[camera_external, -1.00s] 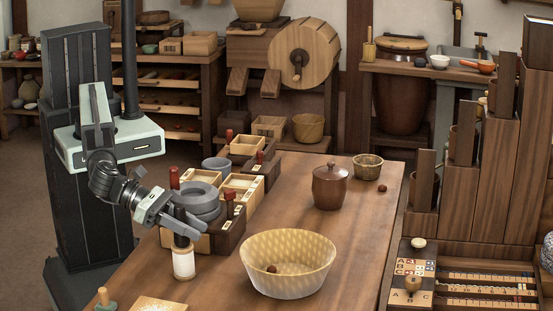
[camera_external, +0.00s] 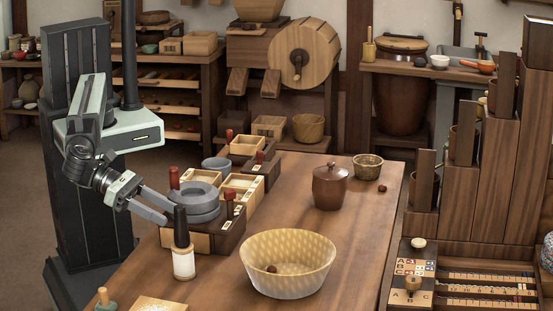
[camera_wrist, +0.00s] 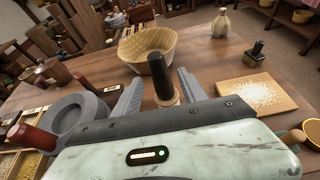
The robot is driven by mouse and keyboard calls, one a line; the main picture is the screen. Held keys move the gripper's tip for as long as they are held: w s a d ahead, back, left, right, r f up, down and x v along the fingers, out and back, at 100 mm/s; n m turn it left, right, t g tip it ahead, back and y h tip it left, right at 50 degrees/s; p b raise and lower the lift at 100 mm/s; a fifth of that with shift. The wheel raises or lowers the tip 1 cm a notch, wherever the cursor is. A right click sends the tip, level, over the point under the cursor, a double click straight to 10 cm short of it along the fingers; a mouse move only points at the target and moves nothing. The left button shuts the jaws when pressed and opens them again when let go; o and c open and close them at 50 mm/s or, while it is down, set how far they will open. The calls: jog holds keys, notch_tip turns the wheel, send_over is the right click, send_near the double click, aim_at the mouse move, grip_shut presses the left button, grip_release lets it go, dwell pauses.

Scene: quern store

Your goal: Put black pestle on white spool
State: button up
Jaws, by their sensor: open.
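The black pestle (camera_external: 181,229) stands upright on top of the white spool (camera_external: 183,264), near the table's left edge. My gripper (camera_external: 160,212) is open, up and to the left of the pestle, and apart from it. In the wrist view the pestle (camera_wrist: 159,76) rises beyond and between the open fingers of my gripper (camera_wrist: 157,92). The spool (camera_wrist: 172,99) is mostly hidden there behind the pestle and my gripper; only a pale rim shows.
Grey stone rings (camera_external: 194,203) and divided wooden boxes (camera_external: 230,228) stand just behind the spool. A wide woven bowl (camera_external: 288,265) holding a brown ball is to the right. A lidded brown pot (camera_external: 330,187) stands farther back. The table's middle is clear.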

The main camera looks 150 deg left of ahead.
jog(key=p+v, duration=0.1)
jog(key=v, duration=0.3)
jog(key=shift+f, duration=0.1)
jog(key=shift+a, duration=0.1)
jog(key=s+a+f+n+g+h+p, duration=0.3)
jog(key=s+n+g+h+p, duration=0.1)
jog(key=s+n, duration=0.6)
jog(key=s+a+f+n+g+h+p, duration=0.3)
jog(key=s+n, duration=0.6)
jog(key=n, duration=0.8)
jog(key=shift+s+a+g+h+p, duration=0.4)
jog(key=shift+a+g+h+p, duration=0.4)
jog(key=shift+g+h, duration=0.4)
